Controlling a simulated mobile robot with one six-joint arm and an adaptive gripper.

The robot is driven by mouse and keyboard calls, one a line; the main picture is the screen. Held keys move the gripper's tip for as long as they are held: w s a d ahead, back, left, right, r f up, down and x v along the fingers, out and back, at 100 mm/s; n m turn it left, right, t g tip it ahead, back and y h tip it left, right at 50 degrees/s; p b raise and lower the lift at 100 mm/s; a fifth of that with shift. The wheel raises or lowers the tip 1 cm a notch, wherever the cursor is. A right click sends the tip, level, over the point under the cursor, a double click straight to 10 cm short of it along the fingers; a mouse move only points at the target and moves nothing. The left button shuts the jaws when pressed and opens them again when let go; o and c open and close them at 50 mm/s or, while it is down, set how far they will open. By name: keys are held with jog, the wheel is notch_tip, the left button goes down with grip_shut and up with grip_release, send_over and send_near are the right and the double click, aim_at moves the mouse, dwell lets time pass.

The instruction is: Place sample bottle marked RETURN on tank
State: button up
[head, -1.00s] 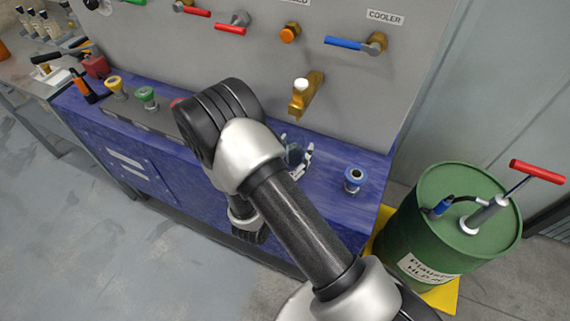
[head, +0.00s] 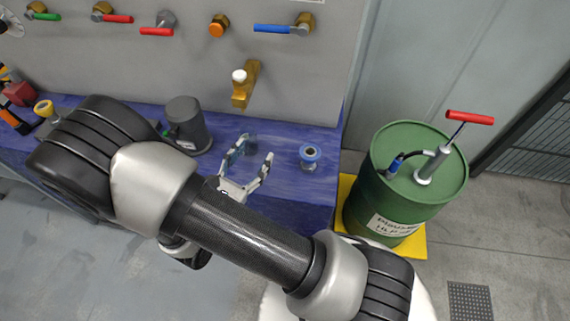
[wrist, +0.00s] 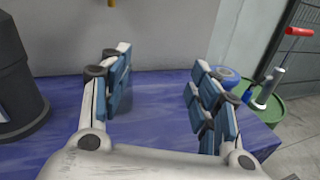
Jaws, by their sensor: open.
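No sample bottle marked RETURN can be made out in the current views.
A green drum (head: 380,190) with a red-handled pump (head: 440,155) stands right of the table on a yellow base. A grey panel (head: 330,65) with valves and a brass tap (head: 244,85) rises behind the table.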

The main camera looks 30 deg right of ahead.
jog(key=s+d+r+m+g+y, duration=0.4)
jog(key=s+d+r+m+g, duration=0.7)
jog(key=s+m, duration=0.4)
jog(key=s+a+r+m+t+y, duration=0.2)
jog(key=a+r+m+t+y, duration=0.2)
jog(key=a+r+m+y, duration=0.3)
jog(key=a+m+y, duration=0.1)
jog(key=m+y, duration=0.1)
jog(key=shift+s+a+r+t+y, duration=0.2)
jog(key=shift+r+t+y, duration=0.1)
jog(key=shift+r+t, duration=0.1)
